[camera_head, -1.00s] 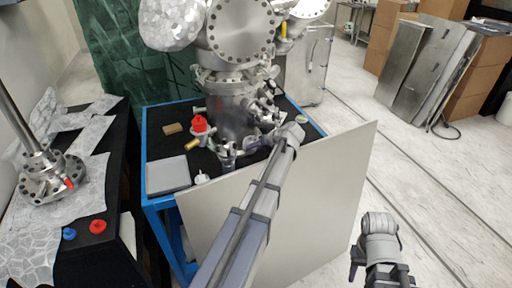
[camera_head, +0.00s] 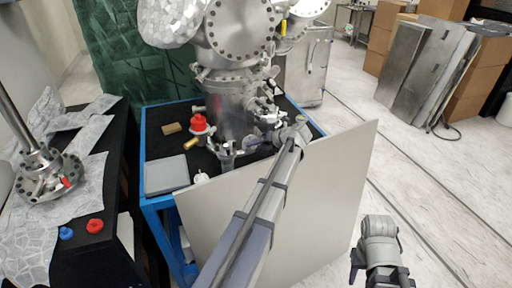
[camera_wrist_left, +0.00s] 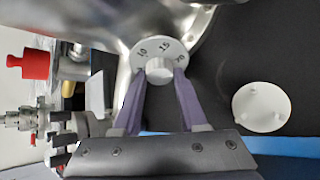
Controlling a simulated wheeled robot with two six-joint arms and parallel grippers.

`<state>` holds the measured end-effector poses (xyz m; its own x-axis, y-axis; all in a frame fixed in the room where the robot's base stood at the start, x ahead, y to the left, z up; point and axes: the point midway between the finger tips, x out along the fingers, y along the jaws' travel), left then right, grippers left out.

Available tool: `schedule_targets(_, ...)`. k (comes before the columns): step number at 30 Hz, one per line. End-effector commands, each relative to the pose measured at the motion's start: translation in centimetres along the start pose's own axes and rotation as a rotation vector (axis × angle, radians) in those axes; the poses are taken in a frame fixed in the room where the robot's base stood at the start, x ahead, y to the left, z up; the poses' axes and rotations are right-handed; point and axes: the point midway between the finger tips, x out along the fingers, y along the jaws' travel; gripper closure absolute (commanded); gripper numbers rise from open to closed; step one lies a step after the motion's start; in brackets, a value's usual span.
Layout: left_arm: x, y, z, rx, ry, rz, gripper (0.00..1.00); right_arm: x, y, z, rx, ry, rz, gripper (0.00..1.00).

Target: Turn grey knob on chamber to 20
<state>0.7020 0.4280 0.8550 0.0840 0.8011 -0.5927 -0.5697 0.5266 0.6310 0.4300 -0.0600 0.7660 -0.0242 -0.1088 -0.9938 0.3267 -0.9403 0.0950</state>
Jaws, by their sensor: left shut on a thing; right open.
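The grey knob (camera_wrist_left: 160,70) sits on a round metal dial plate (camera_wrist_left: 165,48) in the left wrist view. The plate is marked 10, 15 and, at the right, a partly covered number that looks like 20. My left gripper (camera_wrist_left: 158,82) is shut on the knob, one purple finger on each side. I cannot make out a pointer mark on the knob. In the head view the left gripper (camera_head: 262,143) reaches the lower right side of the steel chamber (camera_head: 228,105), where the knob is too small to tell. My right gripper (camera_head: 381,277) is open and empty at the lower right.
The chamber stands on a blue-framed table (camera_head: 147,205) with a black top. A large pale panel (camera_head: 310,215) leans in front. A red-capped valve (camera_head: 199,123) is left of the chamber. A white disc (camera_wrist_left: 261,107) lies right of the knob.

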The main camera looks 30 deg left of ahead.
Motion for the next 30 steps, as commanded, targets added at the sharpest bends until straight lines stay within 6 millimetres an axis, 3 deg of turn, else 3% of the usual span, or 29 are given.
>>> schedule_targets(1, 0.0, 0.0, 0.0, 0.0, 0.0, 0.0, 1.0, 0.0, 0.0, 0.0, 0.0, 0.0, 0.0, 0.58)
schedule_targets(2, 0.0, 0.0, 0.0, 0.0, 0.0, -0.001, 0.56, 0.0, 0.0, 0.0, 0.0, 0.0, 0.0, 0.58)
schedule_targets(9, 0.0, 0.0, 0.0, -0.001, 0.0, -0.001, 0.29, 0.0, 0.0, 0.0, 0.0, 0.0, 0.0, 0.58)
schedule_targets(20, -0.4, 0.1, 0.1, -0.002, 0.0, -0.001, 0.28, -0.3, 0.0, 0.0, 0.0, 0.0, 0.0, 0.58)
schedule_targets(30, -4.9, 0.3, 0.2, 0.0, -0.001, -0.001, 0.28, -3.2, 0.3, 0.2, 0.0, 0.0, 0.0, 0.58)
